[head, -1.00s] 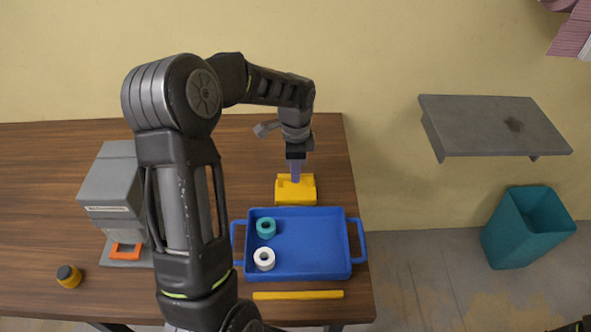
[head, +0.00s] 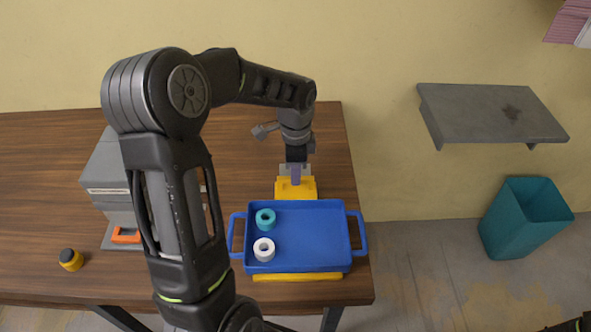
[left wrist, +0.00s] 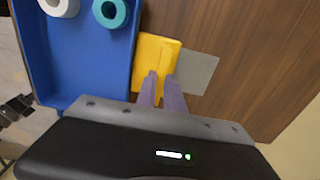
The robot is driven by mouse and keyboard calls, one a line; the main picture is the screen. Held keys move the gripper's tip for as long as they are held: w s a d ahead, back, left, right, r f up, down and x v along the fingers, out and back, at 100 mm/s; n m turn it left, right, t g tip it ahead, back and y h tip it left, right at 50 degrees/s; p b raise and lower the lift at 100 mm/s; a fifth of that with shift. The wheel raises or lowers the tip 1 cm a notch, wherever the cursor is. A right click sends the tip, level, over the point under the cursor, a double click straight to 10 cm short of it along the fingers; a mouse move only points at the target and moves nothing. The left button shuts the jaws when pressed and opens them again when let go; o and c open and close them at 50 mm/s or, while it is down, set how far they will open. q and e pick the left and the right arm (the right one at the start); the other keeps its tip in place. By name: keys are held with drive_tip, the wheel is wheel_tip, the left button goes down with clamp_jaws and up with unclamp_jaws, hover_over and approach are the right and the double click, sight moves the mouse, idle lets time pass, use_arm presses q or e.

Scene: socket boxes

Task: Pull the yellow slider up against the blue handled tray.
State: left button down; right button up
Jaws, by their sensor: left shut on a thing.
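The yellow slider (head: 296,189) sits on the table at the back edge of the blue handled tray (head: 320,235). In the left wrist view the slider (left wrist: 156,56) lies right along the tray's rim (left wrist: 131,75), with no clear gap between them. My left gripper (head: 296,176) points down, shut on the slider's upper part; its purple-grey fingers (left wrist: 160,92) show in the wrist view. The tray holds a teal ring (head: 265,218) and a white ring (head: 264,249). My right gripper does not show clearly.
A yellow bar (head: 297,277) lies at the tray's front edge, partly hidden by it. A grey patch (left wrist: 197,72) lies behind the slider. A grey machine (head: 108,185) and a small yellow-black item (head: 70,260) are at left. A teal bin (head: 525,220) stands right.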

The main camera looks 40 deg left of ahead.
use_arm(q)
drive_tip(key=c, duration=1.4)
unclamp_jaws()
drive_tip(key=shift+c, duration=0.2)
wheel_tip(320, 180, up, 8)
drive_tip(key=shift+f+b, duration=0.1)
drive_tip(key=shift+b, duration=0.4)
drive_tip(key=shift+f, duration=0.1)
